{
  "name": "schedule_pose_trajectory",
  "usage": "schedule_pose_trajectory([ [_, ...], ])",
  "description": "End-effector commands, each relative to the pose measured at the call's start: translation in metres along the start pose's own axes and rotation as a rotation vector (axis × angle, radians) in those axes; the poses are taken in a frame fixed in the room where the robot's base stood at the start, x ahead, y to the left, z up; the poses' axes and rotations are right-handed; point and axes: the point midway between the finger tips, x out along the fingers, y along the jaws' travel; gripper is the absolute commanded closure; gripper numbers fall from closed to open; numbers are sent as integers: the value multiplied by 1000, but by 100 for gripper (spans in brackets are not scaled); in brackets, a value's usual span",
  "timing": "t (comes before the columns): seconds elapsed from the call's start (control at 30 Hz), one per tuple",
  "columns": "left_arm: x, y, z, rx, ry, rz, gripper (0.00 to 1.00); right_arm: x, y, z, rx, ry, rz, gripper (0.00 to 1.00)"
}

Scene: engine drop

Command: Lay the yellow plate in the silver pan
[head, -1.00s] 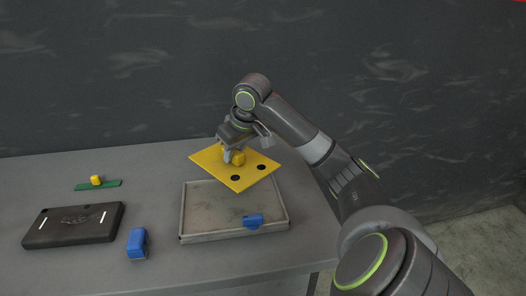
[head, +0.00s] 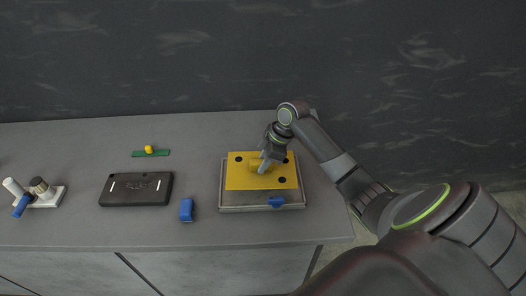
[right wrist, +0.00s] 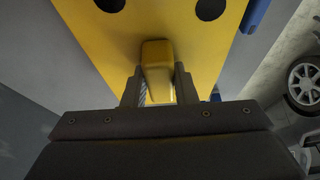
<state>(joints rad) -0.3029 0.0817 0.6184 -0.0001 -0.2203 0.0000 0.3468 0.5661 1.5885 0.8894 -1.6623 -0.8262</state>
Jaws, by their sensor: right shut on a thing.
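The yellow plate (head: 238,178) has dark round holes and a raised yellow knob (right wrist: 157,60). My right gripper (head: 264,165) is shut on the knob, and the right wrist view shows its fingers on both sides of it. The plate is over the silver pan (head: 232,209), roughly lined up with its sides, and covers most of its floor. Whether the plate touches the pan floor cannot be told. A blue block (head: 276,201) is at the pan's front right, beside the plate's near edge. My left gripper is not in view.
A black case (head: 137,189), a blue block (head: 186,210) and a green strip with a yellow knob (head: 151,153) lie left of the pan. A white base with upright parts (head: 45,196) is farther left. The grey table (head: 85,225) has free room between them.

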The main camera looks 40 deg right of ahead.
Motion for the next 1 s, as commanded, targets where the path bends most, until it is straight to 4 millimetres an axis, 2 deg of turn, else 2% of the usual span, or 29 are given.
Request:
schedule_pose_trajectory([
  [0.03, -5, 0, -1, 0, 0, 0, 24, -1, -2, -2, -11, 0, -5, 100],
  [0.43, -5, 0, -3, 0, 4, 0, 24, 2, -3, -2, -27, 0, -10, 100],
  [0.63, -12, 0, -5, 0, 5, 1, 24, 0, -3, -2, -25, 0, -11, 100],
  [1.0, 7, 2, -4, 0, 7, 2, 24, 32, -3, 11, -25, 1, -10, 100],
])
